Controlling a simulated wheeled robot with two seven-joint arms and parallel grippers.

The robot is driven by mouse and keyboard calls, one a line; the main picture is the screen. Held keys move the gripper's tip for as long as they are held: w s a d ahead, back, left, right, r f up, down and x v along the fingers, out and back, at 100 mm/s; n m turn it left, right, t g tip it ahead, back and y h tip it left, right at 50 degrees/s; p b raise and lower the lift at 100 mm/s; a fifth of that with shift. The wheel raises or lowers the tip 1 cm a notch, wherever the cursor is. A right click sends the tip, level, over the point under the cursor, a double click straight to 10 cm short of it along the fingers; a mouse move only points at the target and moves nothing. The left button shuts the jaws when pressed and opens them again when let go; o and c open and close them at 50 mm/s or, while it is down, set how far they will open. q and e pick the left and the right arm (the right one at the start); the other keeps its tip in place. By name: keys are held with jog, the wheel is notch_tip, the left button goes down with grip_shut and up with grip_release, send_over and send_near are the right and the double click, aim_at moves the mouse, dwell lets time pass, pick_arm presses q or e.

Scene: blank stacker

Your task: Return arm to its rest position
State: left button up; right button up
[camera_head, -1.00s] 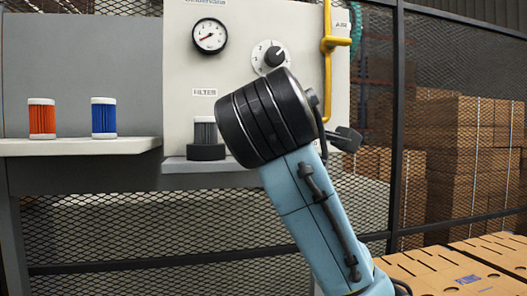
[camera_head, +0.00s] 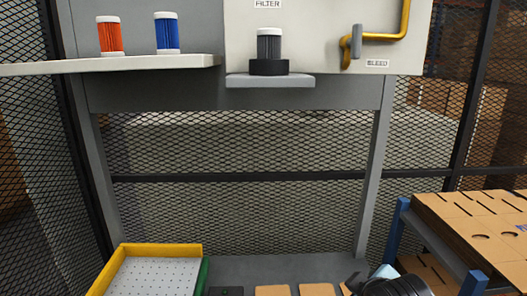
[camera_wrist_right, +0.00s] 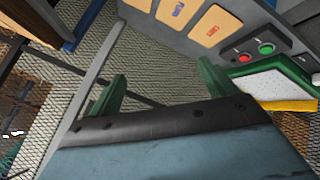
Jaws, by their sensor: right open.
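My right arm shows only as a dark rounded part (camera_head: 395,286) at the bottom edge of the head view, right of centre. Its gripper is hidden there. In the right wrist view my right gripper (camera_wrist_right: 163,88) has two green fingers set wide apart, with nothing between them. Past the fingers are mesh and a grey bar, with no object touching them. My left gripper is in neither view.
A grey filter (camera_head: 269,45) stands upright in a black holder on a small ledge. An orange filter (camera_head: 110,36) and a blue filter (camera_head: 167,33) stand on the shelf. A yellow-rimmed tray (camera_head: 160,250) is at lower left, slotted boards (camera_head: 470,215) at right.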

jog(key=s+d+f+m+g+y, duration=0.1)
jog(key=s+d+f+m+g, duration=0.15)
jog(key=s+f, duration=0.7)
jog(key=s+d+f+m+g, duration=0.1)
jog(key=s+f+m+g, duration=0.35)
jog(key=s, duration=0.85)
notch_tip(320, 180, down, 30)
jog(key=s+n+b, duration=0.1)
jog(key=s+b, duration=0.1)
jog(key=b, duration=0.2)
jog(key=s+d+f+b, duration=0.3)
jog(key=s+f+b, duration=0.1)
jog(key=s+f, duration=1.2)
notch_tip(320, 180, down, 4)
jog(key=shift+s+r+n+g, duration=0.25)
jog(key=shift+s+n+g, duration=0.05)
jog(key=shift+s+g, duration=0.1)
